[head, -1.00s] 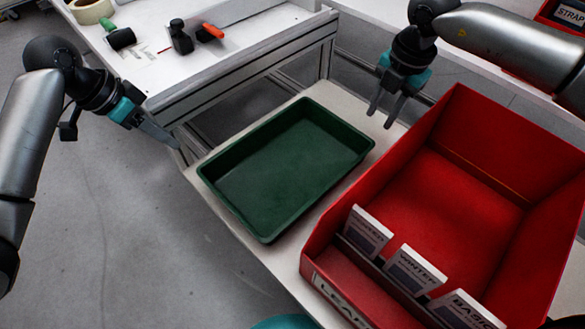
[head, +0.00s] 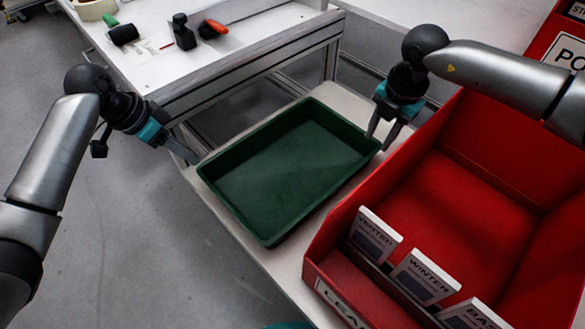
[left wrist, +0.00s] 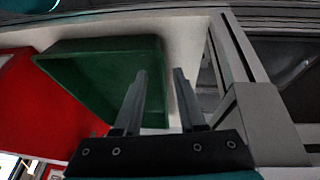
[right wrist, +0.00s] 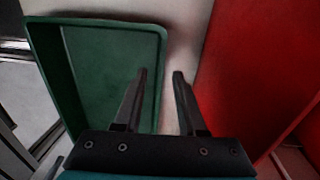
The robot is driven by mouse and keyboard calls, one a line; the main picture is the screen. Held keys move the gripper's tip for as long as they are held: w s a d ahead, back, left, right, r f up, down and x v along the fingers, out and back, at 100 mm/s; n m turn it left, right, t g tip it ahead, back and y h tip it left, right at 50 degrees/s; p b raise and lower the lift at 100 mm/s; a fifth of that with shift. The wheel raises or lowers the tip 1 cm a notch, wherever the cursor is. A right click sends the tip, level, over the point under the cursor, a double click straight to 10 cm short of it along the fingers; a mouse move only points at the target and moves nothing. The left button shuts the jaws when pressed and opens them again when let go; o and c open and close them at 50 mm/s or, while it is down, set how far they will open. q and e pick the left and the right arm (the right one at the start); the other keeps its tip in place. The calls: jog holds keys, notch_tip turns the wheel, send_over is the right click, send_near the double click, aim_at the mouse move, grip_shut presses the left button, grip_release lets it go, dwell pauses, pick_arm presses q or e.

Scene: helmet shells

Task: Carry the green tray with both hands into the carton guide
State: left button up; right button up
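The green tray (head: 290,170) lies empty on a pale surface, between my two grippers. My left gripper (head: 193,157) is at the tray's left end. In the left wrist view its fingers (left wrist: 160,85) are apart, with the tray's edge (left wrist: 158,60) ahead near the gap. My right gripper (head: 378,138) is at the tray's right end. In the right wrist view its open fingers (right wrist: 162,82) point along the tray's rim (right wrist: 162,45), one over the tray side and one over the pale surface. Neither gripper visibly holds the tray. I cannot identify a carton guide for certain.
A large red bin (head: 450,200) with white label cards (head: 375,235) stands close to the tray's right. A white workbench (head: 240,55) behind carries a black-and-orange tool (head: 212,29) and other small items. A narrow pale strip separates tray and bin.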

aim_at(221, 177)
pick_arm(q)
jog(key=x, duration=1.1)
pick_arm(e)
jog(key=f, duration=0.7)
jog(key=w+f, duration=0.1)
jog(key=f, duration=0.2)
jog(key=shift+a+f, duration=0.4)
pick_arm(q)
jog(key=shift+c, duration=0.4)
pick_arm(e)
jog(key=shift+c, duration=0.4)
pick_arm(q)
grip_shut()
pick_arm(e)
grip_shut()
